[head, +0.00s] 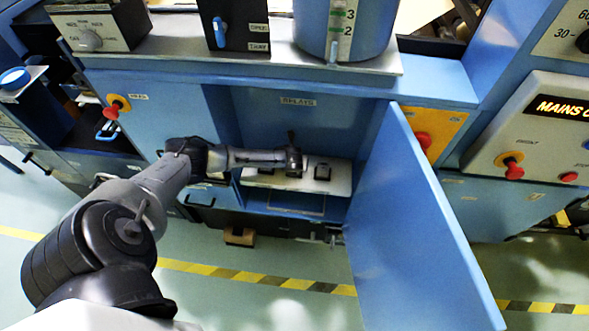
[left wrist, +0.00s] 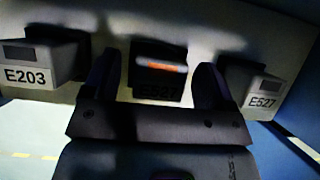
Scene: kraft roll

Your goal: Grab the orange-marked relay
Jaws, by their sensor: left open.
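The orange-marked relay (left wrist: 160,72) is a dark block with an orange stripe, in the middle of the left wrist view; its lower label is in shadow. My left gripper (left wrist: 157,84) is open, with one finger on each side of this relay; I cannot tell whether they touch it. In the head view my left gripper (head: 293,160) reaches into the open relay cabinet and hides what is under it. A relay labelled E203 (left wrist: 40,62) stands to the left, and one labelled E527 (left wrist: 255,80) to the right. My right gripper is not in view.
The relays stand on a pale shelf (head: 338,182) inside the blue cabinet. A dark relay (head: 322,172) shows right of my gripper in the head view. The open blue door (head: 415,225) stands close on the right. The cabinet's left wall (head: 219,125) borders the opening.

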